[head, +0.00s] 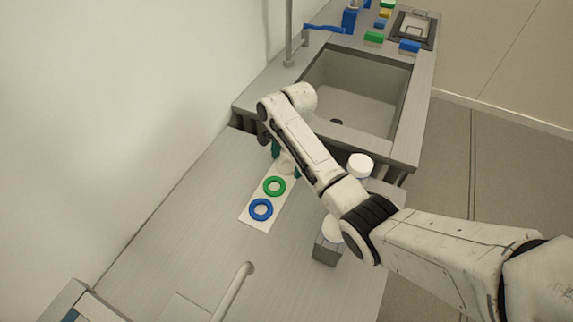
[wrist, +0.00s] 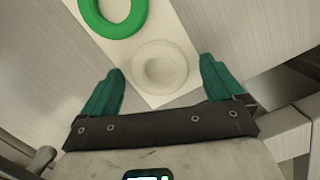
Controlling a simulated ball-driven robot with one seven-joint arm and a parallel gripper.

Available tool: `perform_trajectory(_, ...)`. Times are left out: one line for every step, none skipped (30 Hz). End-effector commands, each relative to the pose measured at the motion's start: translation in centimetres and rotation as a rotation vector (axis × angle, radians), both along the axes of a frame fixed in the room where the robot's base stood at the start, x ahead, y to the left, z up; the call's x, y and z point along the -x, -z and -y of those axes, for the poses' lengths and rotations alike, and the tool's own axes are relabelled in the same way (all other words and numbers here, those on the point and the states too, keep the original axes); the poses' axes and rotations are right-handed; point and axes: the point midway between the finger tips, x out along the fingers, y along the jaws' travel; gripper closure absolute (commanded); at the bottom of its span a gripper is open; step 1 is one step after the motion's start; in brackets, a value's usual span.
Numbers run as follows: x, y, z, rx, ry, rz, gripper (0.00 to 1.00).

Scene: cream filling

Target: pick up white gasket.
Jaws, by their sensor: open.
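The white gasket (wrist: 160,49) is a pale ring lying on a white strip (wrist: 188,18) in the wrist view. In the head view the white gasket (head: 285,165) is partly hidden by my arm. My gripper (wrist: 162,70) is open, with one green finger on each side of the gasket in the picture. In the head view my gripper (head: 286,160) points down over the far end of the strip. Nothing is held. I cannot tell how high the fingertips are above the strip.
A green ring (head: 274,178) and a blue ring (head: 252,210) lie on the same strip, nearer the front. A white round-topped item (head: 361,166) stands right of my arm. A sink (head: 356,99) lies beyond. The counter left of the strip is clear.

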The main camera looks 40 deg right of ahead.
Motion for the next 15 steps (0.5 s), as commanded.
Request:
perform_trajectory(0.00,0.04,0.01,0.000,0.000,0.000,0.05)
perform_trajectory(0.00,0.03,0.02,0.000,0.000,0.000,0.05)
perform_trajectory(0.00,0.03,0.02,0.000,0.000,0.000,0.05)
perform_trajectory(0.00,0.02,0.02,0.000,0.000,0.000,0.05)
perform_trajectory(0.00,0.02,0.02,0.000,0.000,0.000,0.05)
perform_trajectory(0.00,0.01,0.02,0.000,0.000,0.000,0.08)
perform_trajectory(0.00,0.01,0.02,0.000,0.000,0.000,0.11)
perform_trajectory(0.00,0.01,0.02,0.000,0.000,0.000,0.14)
perform_trajectory(0.00,0.00,0.02,0.000,0.000,0.000,0.18)
perform_trajectory(0.00,0.00,0.02,0.000,0.000,0.000,0.21)
perform_trajectory(0.00,-0.01,0.02,0.000,0.000,0.000,0.23)
perform_trajectory(0.00,-0.01,0.02,0.000,0.000,0.000,0.27)
perform_trajectory(0.00,-0.02,0.03,0.000,0.000,0.000,0.30)
perform_trajectory(0.00,-0.02,0.03,0.000,0.000,0.000,0.33)
perform_trajectory(0.00,-0.02,0.02,0.000,0.000,0.000,0.37)
